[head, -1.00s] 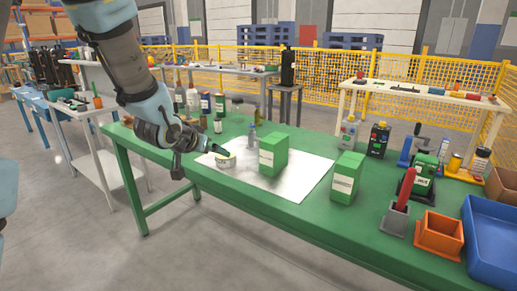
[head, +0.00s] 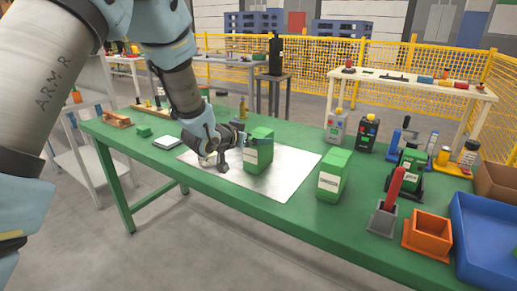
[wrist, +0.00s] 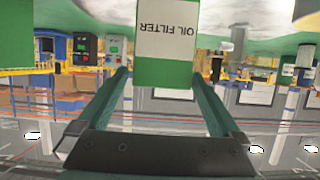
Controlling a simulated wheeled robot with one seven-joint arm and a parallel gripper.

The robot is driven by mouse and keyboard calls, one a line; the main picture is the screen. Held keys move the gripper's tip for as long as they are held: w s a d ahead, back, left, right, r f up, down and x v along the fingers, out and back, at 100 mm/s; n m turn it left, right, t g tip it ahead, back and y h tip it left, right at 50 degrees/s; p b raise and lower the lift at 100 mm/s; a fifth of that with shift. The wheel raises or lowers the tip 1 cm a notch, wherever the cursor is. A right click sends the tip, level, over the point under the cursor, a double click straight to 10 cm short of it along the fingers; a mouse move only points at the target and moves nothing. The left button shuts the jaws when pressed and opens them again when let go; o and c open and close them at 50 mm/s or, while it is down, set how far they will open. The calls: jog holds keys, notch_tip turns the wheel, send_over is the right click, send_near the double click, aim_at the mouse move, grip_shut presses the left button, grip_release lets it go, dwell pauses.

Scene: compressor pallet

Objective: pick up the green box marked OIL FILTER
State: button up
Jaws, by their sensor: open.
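The green box marked OIL FILTER (head: 258,152) stands upright on the pale sheet on the green table, its white label towards me. In the wrist view the box (wrist: 166,72) is upside down, with its label readable. My gripper (head: 241,140) is at the left of this box in the head view.
A second green box (head: 333,176) stands to the right; its label is unreadable. Farther right are a grey holder (head: 381,220) with a red handle, an orange bin (head: 427,233) and a blue tray (head: 488,238). The table front (head: 270,213) is clear.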

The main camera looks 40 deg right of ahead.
jog(key=shift+p+x, duration=0.4)
jog(key=shift+x, duration=1.3)
grip_shut()
